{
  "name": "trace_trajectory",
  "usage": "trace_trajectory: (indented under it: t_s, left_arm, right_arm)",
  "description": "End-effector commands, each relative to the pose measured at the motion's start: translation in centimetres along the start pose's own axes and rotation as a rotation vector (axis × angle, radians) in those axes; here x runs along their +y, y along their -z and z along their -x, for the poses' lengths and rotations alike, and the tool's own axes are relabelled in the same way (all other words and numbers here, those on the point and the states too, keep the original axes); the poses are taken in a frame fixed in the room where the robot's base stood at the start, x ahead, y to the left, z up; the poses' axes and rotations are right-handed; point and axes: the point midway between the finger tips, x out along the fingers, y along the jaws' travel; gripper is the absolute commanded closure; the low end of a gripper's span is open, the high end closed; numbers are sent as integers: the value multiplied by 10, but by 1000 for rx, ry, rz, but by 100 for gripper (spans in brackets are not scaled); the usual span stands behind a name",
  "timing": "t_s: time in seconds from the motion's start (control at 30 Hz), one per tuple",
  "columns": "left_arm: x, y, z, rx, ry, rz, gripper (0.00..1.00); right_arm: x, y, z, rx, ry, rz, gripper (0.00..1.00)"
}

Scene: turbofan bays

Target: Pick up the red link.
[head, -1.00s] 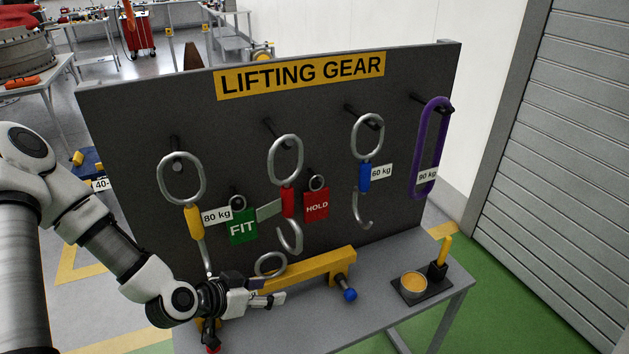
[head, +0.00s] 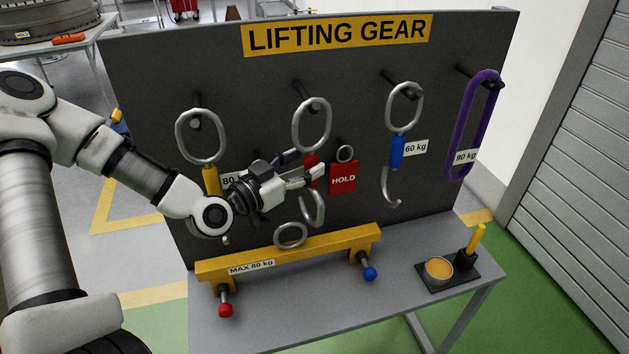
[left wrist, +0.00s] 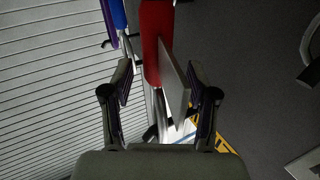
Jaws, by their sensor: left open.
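The red link (head: 311,158) hangs from a peg in the middle of the board. It has a steel ring on top, a red sleeve and a steel hook below. My left gripper (head: 303,170) is open at the red sleeve, coming from the left and partly covering it. In the left wrist view the red sleeve (left wrist: 156,40) shows just beyond and between the two open fingers. A grey plate (left wrist: 175,82) beside it stands between the fingers, close to the right one. I cannot tell whether a finger touches anything. My right gripper is out of view.
Yellow-sleeved link (head: 210,182), blue-sleeved link (head: 397,152) and purple loop (head: 472,125) hang on the same board (head: 260,85). A red HOLD tag (head: 343,178) hangs close right. Below, a yellow beam (head: 330,245) with a ring stands on the grey bench (head: 330,310).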

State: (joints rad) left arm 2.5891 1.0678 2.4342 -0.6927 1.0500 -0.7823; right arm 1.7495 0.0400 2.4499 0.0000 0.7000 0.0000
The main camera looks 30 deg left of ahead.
Motion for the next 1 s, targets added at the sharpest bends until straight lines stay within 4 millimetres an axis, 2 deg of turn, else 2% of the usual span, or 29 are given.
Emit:
trace_trajectory:
  t_s: [0.2, 0.47, 0.5, 0.57, 0.6, 0.67, 1.0]
  left_arm:
    - [0, 0, -26, -3, -2, -5, 41]
    - [-1, 1, -29, 1, 0, 2, 41]
    - [-1, 1, -29, 1, 0, 2, 45]
    - [-1, 1, -29, 1, 0, 1, 66]
    - [-1, 1, -29, 1, 0, 1, 80]
    - [-1, 1, -29, 1, 0, 1, 100]
    - [-1, 2, -29, 2, 0, 0, 100]
  right_arm:
    - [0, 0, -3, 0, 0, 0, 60]
    - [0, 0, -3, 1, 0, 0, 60]
    - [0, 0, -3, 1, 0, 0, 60]
    - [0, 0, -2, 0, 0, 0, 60]
    - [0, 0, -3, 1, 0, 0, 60]
    - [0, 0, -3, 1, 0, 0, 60]
    - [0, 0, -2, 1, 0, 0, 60]
